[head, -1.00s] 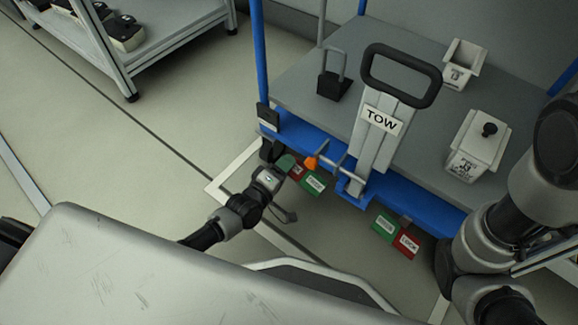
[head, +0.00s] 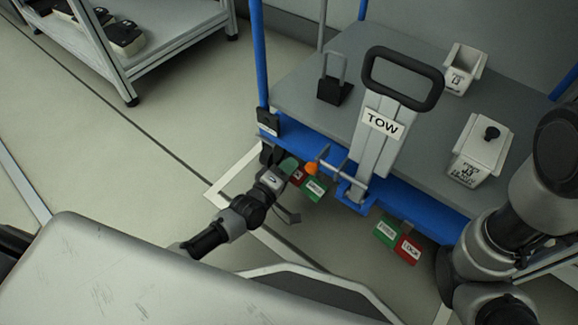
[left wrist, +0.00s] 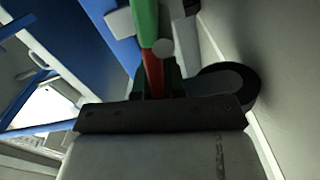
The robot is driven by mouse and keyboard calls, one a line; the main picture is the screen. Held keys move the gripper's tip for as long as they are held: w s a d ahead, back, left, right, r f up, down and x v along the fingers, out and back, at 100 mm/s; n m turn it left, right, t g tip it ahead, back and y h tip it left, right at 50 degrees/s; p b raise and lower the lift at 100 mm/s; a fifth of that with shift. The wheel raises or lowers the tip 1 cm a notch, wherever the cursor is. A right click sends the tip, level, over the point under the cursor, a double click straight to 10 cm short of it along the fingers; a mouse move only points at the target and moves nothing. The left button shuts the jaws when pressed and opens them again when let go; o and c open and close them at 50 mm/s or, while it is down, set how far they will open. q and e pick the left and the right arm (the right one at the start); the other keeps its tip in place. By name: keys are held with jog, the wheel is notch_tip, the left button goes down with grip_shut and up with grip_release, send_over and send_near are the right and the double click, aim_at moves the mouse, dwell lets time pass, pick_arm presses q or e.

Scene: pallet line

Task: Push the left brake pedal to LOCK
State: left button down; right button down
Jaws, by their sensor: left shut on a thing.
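The left brake pedal, with a green FREE plate (head: 315,189) and a red part (head: 298,177), hangs under the blue front edge of the cart. My left gripper (head: 285,167) is at its red end, beside the caster. In the left wrist view the pedal's red part (left wrist: 152,72) lies between the dark green fingertips of my left gripper (left wrist: 157,82), which is shut on it. The pedal's green part (left wrist: 145,22) extends beyond. The fingers partly hide the red part and its lettering. My right arm shows at the right, but its gripper is out of view.
The right pedal has a green plate (head: 387,231) and a red LOCK plate (head: 408,250). The TOW handle (head: 382,122) and an orange-tipped lever (head: 311,168) stand close by. A caster wheel (left wrist: 228,88) is right beside the left gripper. Floor to the left is clear.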

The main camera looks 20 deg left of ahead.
pick_arm(q)
jog(key=shift+f+n+b, duration=0.4)
jog(key=shift+f+n, duration=0.2)
jog(key=shift+n, duration=0.4)
jog(key=shift+f+n+b, duration=0.35)
jog(key=shift+n+b, duration=0.05)
jog(key=shift+n, duration=0.45)
jog(key=shift+f+n+b, duration=0.35)
jog(key=shift+n, duration=0.5)
jog(key=c, duration=1.2)
grip_release()
jog(key=shift+s, duration=0.1)
jog(key=p+v, duration=0.5)
jog(key=v, duration=0.5)
jog(key=shift+s, duration=0.35)
